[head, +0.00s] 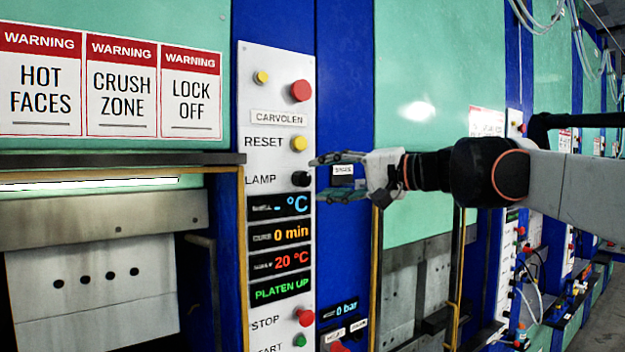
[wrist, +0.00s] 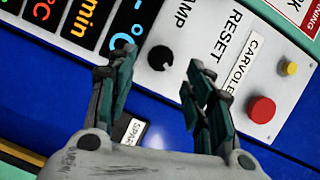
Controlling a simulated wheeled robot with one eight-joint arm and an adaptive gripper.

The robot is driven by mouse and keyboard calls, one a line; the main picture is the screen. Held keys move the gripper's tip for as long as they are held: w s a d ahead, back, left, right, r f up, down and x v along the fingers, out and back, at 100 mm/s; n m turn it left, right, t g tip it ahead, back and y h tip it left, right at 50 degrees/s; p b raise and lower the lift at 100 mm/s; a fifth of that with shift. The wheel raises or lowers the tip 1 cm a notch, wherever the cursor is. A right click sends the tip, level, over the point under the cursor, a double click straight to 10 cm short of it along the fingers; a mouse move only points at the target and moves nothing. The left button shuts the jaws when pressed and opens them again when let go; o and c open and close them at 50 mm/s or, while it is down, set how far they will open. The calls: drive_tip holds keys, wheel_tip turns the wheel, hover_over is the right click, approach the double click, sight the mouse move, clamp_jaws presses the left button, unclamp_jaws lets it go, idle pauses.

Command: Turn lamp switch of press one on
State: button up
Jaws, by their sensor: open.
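The lamp switch (head: 301,179) is a small black round knob beside the label LAMP on the white control panel (head: 275,130). In the wrist view the lamp switch (wrist: 160,58) lies between the two fingertips, with a small pale mark on its lower edge. My gripper (head: 320,179) comes from the right, sideways on, at the knob's height. Its fingers are apart, with the tips just right of the panel's edge in the head view. The gripper (wrist: 158,60) holds nothing. Whether the tips touch the knob cannot be told.
Above the switch are the yellow reset button (head: 299,144) and a red button (head: 301,91). Below are lit displays (head: 280,234) and a red stop button (head: 305,317). A bright white strip (head: 90,184) shows over the press opening at left. A SPARE label (head: 343,170) sits behind the gripper.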

drive_tip(key=shift+v, duration=1.65)
